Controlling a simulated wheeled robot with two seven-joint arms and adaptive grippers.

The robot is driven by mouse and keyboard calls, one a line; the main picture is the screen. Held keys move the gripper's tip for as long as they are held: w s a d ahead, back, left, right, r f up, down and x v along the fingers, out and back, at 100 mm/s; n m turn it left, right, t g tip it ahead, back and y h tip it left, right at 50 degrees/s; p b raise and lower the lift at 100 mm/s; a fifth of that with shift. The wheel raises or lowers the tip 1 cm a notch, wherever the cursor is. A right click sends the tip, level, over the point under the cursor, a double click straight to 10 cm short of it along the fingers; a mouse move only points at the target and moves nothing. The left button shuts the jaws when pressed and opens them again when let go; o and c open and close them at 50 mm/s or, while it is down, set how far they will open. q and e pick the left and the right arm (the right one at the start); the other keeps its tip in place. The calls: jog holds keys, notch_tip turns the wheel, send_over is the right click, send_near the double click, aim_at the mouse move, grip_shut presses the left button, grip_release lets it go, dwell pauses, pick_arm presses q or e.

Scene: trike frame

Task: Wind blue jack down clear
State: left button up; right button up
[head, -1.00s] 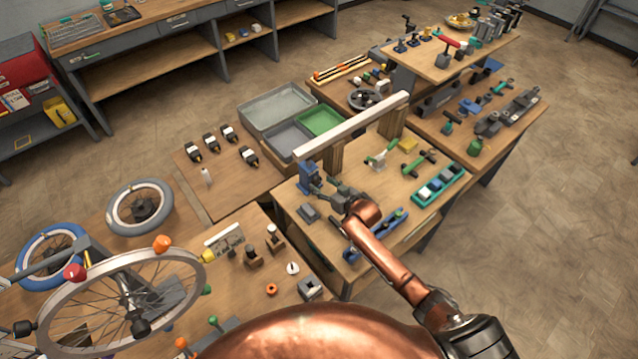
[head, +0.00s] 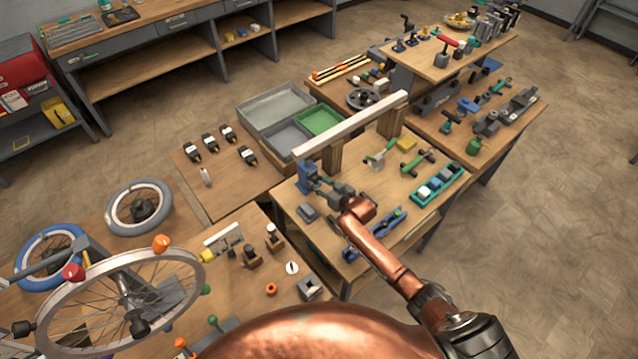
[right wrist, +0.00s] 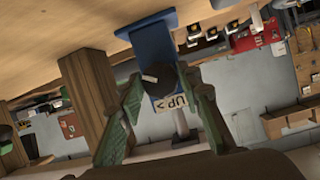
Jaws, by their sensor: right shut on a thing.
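The blue jack (head: 304,178) stands upright at the left corner of the workbench, under the left end of the pale beam (head: 350,125). In the right wrist view the blue jack body (right wrist: 152,47) carries a label reading "UP" with an arrow. Its silver rod (right wrist: 180,122) reaches towards the beam; I cannot tell whether they touch. My right gripper (head: 318,186) is at the jack's side. In the right wrist view its green fingers (right wrist: 166,78) are shut on the jack's dark round knob (right wrist: 160,74). My left gripper is out of view.
A wooden post (head: 335,157) stands close beside the jack, another (head: 391,121) under the beam's far end. A small grey block (head: 307,212) and a blue tool (head: 389,221) lie near my right arm. A spoked wheel (head: 120,295) stands at lower left.

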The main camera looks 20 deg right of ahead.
jog(key=shift+c, duration=0.8)
jog(key=shift+n, duration=0.3)
jog(key=shift+f+n+t+h, duration=0.1)
jog(key=shift+n+t+h, duration=0.2)
jog(key=shift+n+h, duration=0.4)
jog(key=shift+a+f+n+t+h+b, duration=0.1)
jog(key=shift+n+t+h+b, duration=0.35)
jog(key=shift+n, duration=0.45)
jog(key=shift+n+h+b, duration=0.35)
jog(key=shift+n, duration=0.15)
